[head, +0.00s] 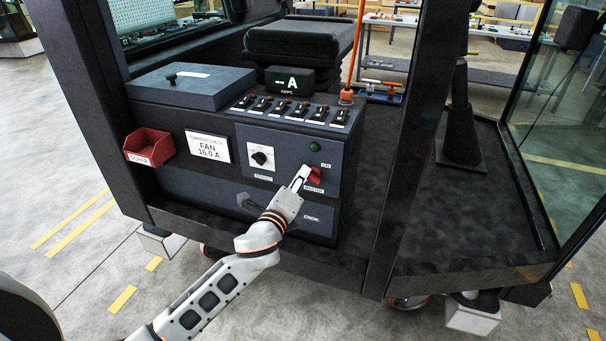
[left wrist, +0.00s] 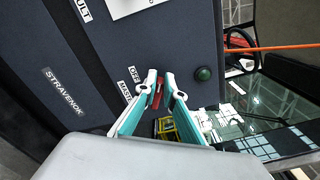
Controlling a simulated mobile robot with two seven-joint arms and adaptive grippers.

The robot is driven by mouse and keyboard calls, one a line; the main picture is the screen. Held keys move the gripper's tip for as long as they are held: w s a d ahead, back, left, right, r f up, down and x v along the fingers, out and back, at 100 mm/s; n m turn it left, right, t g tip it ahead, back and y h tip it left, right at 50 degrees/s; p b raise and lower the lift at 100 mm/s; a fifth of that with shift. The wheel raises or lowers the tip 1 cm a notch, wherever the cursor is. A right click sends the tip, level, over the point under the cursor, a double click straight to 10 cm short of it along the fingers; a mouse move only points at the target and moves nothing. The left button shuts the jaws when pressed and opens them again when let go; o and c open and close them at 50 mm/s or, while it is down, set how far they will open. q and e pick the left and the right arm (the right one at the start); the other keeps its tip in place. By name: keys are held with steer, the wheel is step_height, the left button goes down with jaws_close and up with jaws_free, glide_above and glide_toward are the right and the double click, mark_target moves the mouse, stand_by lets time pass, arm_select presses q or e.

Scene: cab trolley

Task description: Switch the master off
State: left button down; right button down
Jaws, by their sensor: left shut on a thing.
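The red master switch (head: 314,174) is on the lower right of the dark console's front panel, above a MASTER label and beside an ON label. My left gripper (head: 303,178) reaches it from the front and is shut on it. In the left wrist view the red handle (left wrist: 158,92) shows between the two fingertips of the left gripper (left wrist: 160,86), with an OFF label beside it. The fingers cover part of the handle, so its exact angle is hard to tell. My right gripper is not in view.
A black rotary knob (head: 260,158) on a white plate sits left of the switch. A green lamp (head: 314,146) is above it. A red bin (head: 149,147) hangs at the left.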

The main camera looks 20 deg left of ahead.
arm_select(q)
steer(key=n, duration=0.2)
steer(key=f+n, duration=0.1)
steer(key=n, duration=0.2)
steer(key=shift+a+f+n+p, duration=0.1)
steer(key=shift+a+n+p, duration=0.1)
steer(key=shift+n+p, duration=0.1)
stand_by(0.4)
steer(key=c, duration=2.1)
jaws_free()
steer(key=shift+c, duration=0.2)
steer(key=s, duration=1.2)
steer(key=shift+a, duration=0.2)
